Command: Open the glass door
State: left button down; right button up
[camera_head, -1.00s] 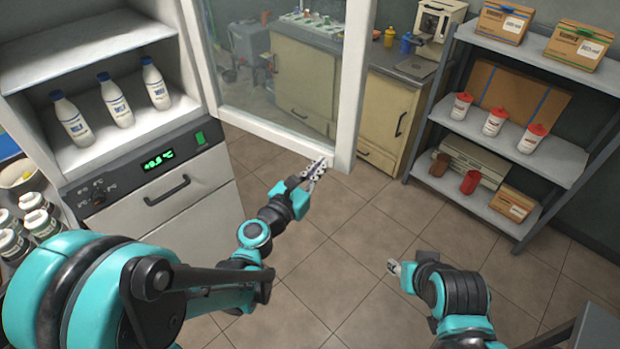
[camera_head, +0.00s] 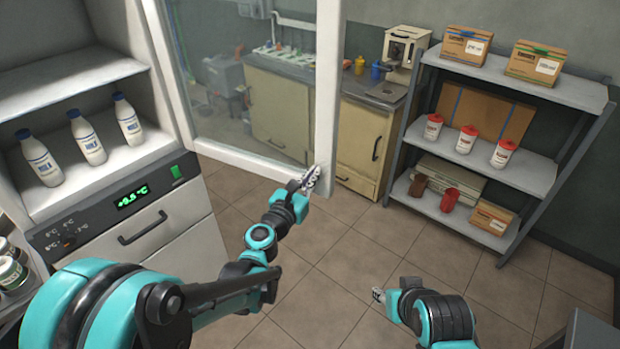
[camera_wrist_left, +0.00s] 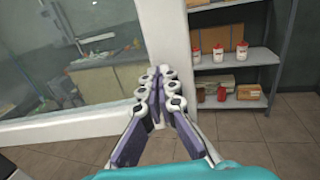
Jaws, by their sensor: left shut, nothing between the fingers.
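The glass door (camera_head: 250,75) has a white frame and stands swung out from the right side of the white fridge cabinet (camera_head: 160,215). Its free edge is the right-hand white post (camera_head: 325,90), also in the left wrist view (camera_wrist_left: 166,35). My left gripper (camera_head: 313,178) is shut and empty at the bottom corner of that post. In the left wrist view its fingertips (camera_wrist_left: 157,76) overlap the post; I cannot tell whether they touch. My right gripper (camera_head: 378,295) is low over the floor, away from the door; its finger opening is unclear.
Several milk bottles (camera_head: 86,138) stand in the open fridge. A grey shelf rack (camera_head: 560,92) with boxes and red-capped bottles stands at the right. A beige cabinet (camera_head: 360,150) is behind the door. The tiled floor (camera_head: 330,235) between is clear.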

aim_at(328, 152)
pick_arm(q)
jog(key=w+d+n+t+y, duration=0.1)
jog(key=w+d+n+y, duration=0.1)
jog(key=w, duration=0.7)
jog(key=w+d+n+y, duration=0.2)
jog(key=w+d+y, duration=0.2)
jog(key=w, duration=0.5)
jog(key=shift+w+d+t+y, duration=0.15)
jog(key=shift+d+t+y, duration=0.2)
jog(key=shift+d, duration=0.4)
